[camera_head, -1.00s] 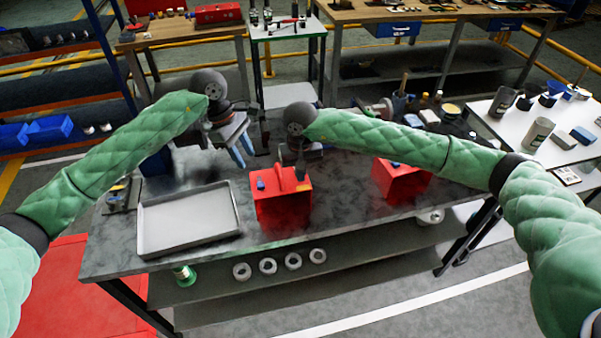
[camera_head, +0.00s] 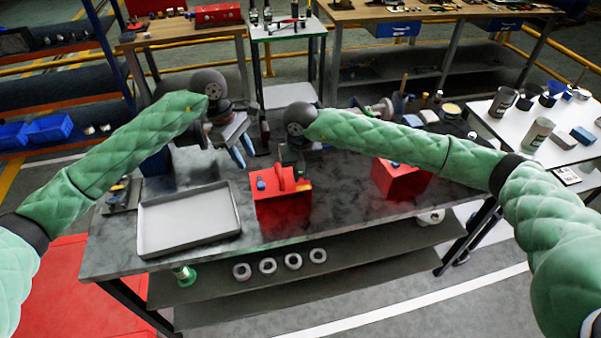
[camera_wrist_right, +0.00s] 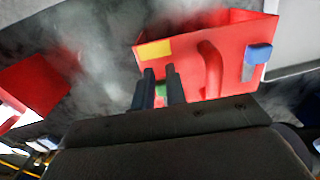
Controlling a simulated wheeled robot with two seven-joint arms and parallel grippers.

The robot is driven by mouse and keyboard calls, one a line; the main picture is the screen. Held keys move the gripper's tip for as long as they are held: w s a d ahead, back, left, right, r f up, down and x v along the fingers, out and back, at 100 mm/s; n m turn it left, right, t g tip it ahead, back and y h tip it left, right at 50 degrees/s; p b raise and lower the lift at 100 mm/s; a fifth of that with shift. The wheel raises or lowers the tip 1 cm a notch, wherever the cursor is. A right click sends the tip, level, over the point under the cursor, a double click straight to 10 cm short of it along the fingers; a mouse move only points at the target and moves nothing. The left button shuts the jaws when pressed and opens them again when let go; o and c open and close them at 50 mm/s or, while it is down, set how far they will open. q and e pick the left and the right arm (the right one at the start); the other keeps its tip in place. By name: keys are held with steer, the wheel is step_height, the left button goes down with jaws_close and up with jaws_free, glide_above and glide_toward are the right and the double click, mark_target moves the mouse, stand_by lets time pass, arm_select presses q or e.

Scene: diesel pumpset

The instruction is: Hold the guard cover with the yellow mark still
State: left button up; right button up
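The red guard cover with the yellow mark (camera_head: 283,213) sits on the grey workbench. In the right wrist view this cover (camera_wrist_right: 238,40) shows its yellow mark (camera_wrist_right: 155,50), a curved red handle and a blue tab. My right gripper (camera_head: 302,172) is over the cover's back right side. In the wrist view its two dark fingers (camera_wrist_right: 161,75) reach the cover below the yellow mark, slightly apart, with a small green piece between them. Whether they clamp it I cannot tell. My left gripper (camera_head: 244,152) is open and empty above the bench, behind and left of the cover.
A grey tray (camera_head: 190,243) lies left of the cover. A second red cover (camera_head: 400,182) stands to the right and shows in the wrist view (camera_wrist_right: 38,85). Bottles and tools crowd the bench's back right. White rings lie on the shelf below.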

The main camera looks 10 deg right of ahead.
steer(key=shift+o, duration=0.5)
steer(key=shift+r+b, duration=0.55)
step_height(320, 180, up, 7)
steer(key=b, duration=0.2)
steer(key=shift+f+b, duration=0.15)
steer(key=shift+b, duration=0.25)
